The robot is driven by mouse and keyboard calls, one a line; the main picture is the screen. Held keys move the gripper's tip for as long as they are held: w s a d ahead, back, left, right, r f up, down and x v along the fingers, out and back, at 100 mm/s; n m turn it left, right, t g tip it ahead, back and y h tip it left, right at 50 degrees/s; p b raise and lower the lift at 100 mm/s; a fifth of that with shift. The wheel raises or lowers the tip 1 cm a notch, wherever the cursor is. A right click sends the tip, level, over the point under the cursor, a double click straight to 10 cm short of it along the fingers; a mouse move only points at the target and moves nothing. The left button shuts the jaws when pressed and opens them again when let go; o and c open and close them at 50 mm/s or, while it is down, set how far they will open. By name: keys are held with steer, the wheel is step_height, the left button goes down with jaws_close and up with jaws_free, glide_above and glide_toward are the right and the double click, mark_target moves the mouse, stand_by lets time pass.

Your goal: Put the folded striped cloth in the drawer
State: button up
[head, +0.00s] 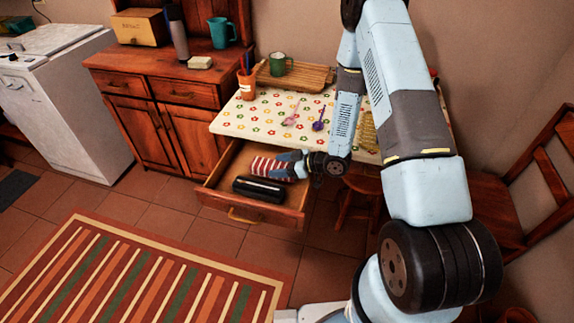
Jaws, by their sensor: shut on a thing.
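The folded striped cloth (270,168), red and white, is at the open drawer (217,197) under the flowered table. My gripper (300,165) comes in from the right and is shut on the cloth's right end. The cloth appears over the back part of the drawer. I cannot tell whether it touches the drawer floor. The fingertips are small and partly hidden. The drawer is pulled out towards the rug, with its handle on the front.
A black case (258,190) lies in the drawer in front of the cloth. The table (230,123) bears a pen cup (246,87), a green mug (278,64), a wooden board (308,76) and two spoons. A stool (358,190) and a chair (545,165) stand to the right.

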steer(key=o, duration=1.1)
